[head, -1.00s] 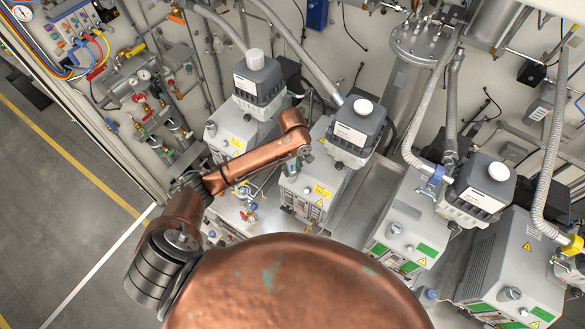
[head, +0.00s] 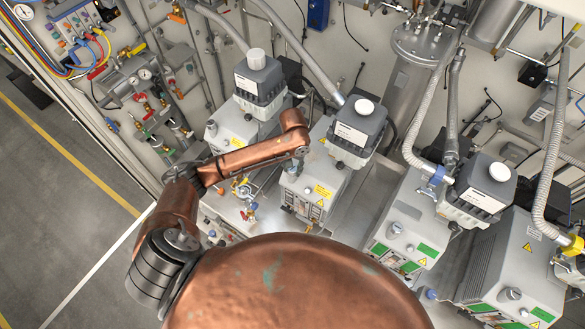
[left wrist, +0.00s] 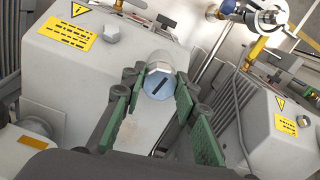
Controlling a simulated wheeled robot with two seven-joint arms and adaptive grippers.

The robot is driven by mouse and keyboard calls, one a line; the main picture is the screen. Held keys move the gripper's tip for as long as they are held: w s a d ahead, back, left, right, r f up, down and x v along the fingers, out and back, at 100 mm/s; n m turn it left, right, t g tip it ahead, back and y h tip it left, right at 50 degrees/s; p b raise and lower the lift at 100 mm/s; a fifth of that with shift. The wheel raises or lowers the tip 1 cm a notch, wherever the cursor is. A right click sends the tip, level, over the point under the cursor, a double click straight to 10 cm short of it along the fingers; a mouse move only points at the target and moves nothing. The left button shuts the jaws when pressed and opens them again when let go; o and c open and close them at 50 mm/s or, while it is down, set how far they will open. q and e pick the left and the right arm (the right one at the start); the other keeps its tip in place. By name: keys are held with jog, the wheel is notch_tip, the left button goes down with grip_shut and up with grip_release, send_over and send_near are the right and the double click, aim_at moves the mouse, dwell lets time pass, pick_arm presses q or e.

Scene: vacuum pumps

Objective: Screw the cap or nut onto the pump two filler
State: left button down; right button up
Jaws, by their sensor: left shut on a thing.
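Pump two looks to be the second grey pump from the left (head: 318,185) in the head view. My left gripper (head: 296,162) is at its top left, mostly hidden under my copper wrist. In the left wrist view, the green-padded fingers of my left gripper (left wrist: 158,88) are shut around a short, pale cap (left wrist: 160,84). The cap has a bluish face with a dark slot. It is at the pump's grey housing; I cannot tell whether it touches the filler opening or is threaded. The filler opening is hidden. My right gripper is in neither view.
A metal hex plug (left wrist: 112,32) and a yellow label (left wrist: 72,34) are on the housing beside the cap. Another pump (head: 228,130) stands close on the left, with valves and pipes (head: 242,190) between. Two more pumps (head: 420,222) stand on the right.

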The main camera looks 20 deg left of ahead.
pick_arm(q)
jog(key=m, duration=0.7)
jog(key=shift+w+d+r, duration=0.1)
jog(key=shift+w+r, duration=0.15)
jog(key=c, duration=1.8)
grip_release()
jog(key=shift+c, duration=0.2)
jog(key=o, duration=0.3)
jog(key=shift+w+d+f, duration=0.1)
jog(key=shift+d+f, duration=0.05)
jog(key=shift+o, duration=0.5)
jog(key=shift+s+a, duration=0.25)
jog(key=shift+r, duration=2.4)
jog(key=shift+d, duration=0.1)
jog(key=shift+c, duration=0.7)
